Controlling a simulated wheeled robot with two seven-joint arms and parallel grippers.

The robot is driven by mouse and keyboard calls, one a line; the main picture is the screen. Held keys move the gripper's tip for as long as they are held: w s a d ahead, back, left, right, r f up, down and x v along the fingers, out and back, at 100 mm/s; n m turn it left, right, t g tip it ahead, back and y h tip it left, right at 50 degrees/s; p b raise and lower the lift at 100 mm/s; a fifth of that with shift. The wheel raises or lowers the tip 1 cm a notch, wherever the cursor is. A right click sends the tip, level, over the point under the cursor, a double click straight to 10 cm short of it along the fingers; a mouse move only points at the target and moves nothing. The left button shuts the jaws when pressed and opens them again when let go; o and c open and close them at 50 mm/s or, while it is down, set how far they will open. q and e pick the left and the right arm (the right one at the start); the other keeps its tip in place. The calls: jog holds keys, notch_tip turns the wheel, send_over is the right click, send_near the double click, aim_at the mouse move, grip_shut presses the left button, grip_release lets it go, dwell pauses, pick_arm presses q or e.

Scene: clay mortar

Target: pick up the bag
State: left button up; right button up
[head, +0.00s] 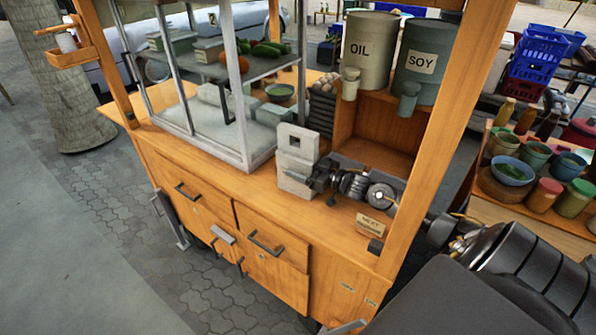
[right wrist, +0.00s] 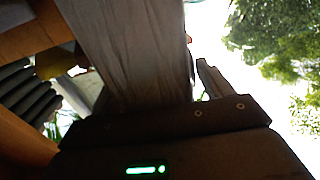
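A pale grey, block-shaped thing with a square hole near its top (head: 297,142) stands on the wooden cart's counter; I take it for the bag. My right gripper (head: 312,182) reaches in from the right, low at its right side. In the right wrist view a wide, creased grey surface (right wrist: 130,45), likely the same thing, rises between the fingers. The right finger (right wrist: 208,80) stands apart from it with a bright sliver between; contact on the left side is unclear. My left gripper is in neither view.
A glass case (head: 205,100) stands left of the bag. A dark stack (head: 322,110) and the OIL (head: 368,50) and SOY (head: 424,62) containers are behind. A wooden post (head: 440,120) rises beside my right arm. A small sign (head: 370,224) sits at the counter's front edge.

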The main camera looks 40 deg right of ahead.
jog(key=c, duration=1.2)
jog(key=shift+r, duration=0.1)
notch_tip(320, 180, up, 18)
jog(key=b, duration=0.2)
send_over(303, 131)
